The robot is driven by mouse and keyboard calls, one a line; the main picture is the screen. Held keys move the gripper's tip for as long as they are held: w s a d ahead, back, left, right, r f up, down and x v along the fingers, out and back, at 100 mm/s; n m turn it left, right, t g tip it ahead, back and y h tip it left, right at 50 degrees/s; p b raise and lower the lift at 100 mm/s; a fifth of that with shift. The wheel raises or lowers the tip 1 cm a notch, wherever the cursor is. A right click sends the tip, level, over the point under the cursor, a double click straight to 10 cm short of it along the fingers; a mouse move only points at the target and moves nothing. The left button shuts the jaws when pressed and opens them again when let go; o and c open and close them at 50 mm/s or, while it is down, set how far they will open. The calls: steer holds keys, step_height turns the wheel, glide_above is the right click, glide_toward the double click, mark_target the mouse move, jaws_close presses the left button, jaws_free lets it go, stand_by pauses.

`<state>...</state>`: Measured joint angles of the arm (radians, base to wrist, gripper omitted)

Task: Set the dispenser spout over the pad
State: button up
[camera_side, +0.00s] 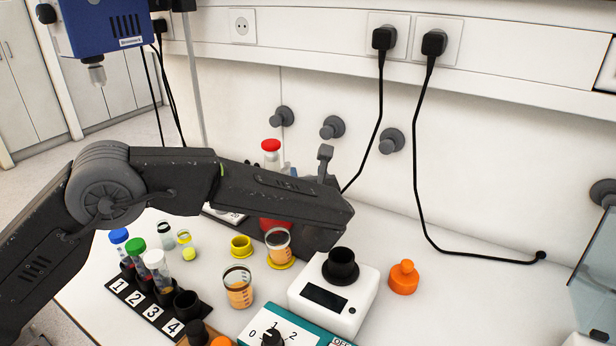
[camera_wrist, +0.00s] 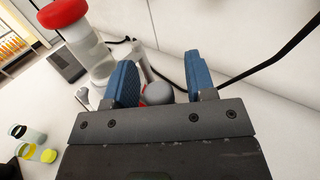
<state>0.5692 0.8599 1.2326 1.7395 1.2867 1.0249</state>
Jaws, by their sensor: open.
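A clear bottle with a red cap (camera_wrist: 62,14) stands at the upper left in the wrist view; its cap (camera_side: 270,146) shows above my arm in the side view. In the wrist view a grey rounded part (camera_wrist: 158,93), with some red beside it, lies beyond and between my fingers. It may belong to the dispenser; I cannot tell. My gripper (camera_wrist: 162,82) is open, its two blue-padded fingers apart with nothing held between them. In the side view my arm hides most of this area, with some red (camera_side: 275,224) below it. I cannot clearly identify the spout or the pad.
In the side view, a rack with capped tubes (camera_side: 143,308), an amber cup (camera_side: 239,289), another cup on a yellow coaster (camera_side: 278,243), a white device (camera_side: 335,295) and an orange bottle (camera_side: 404,279) stand around my arm. The wall and black cables (camera_side: 415,170) lie behind.

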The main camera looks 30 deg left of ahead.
jaws_close()
stand_by(0.3)
steer(key=shift+s, duration=0.1)
steer(key=s+a+m+t+h, duration=0.1)
steer(key=s+m+h, duration=0.2)
steer(key=m+h, duration=0.2)
steer(key=s+a+m+t+h, duration=0.1)
steer(key=s+m+t+h, duration=0.1)
steer(key=m+h, duration=0.3)
steer(key=shift+s+t+h, duration=0.3)
steer(key=shift+s+h, duration=0.45)
steer(key=shift+h, duration=1.65)
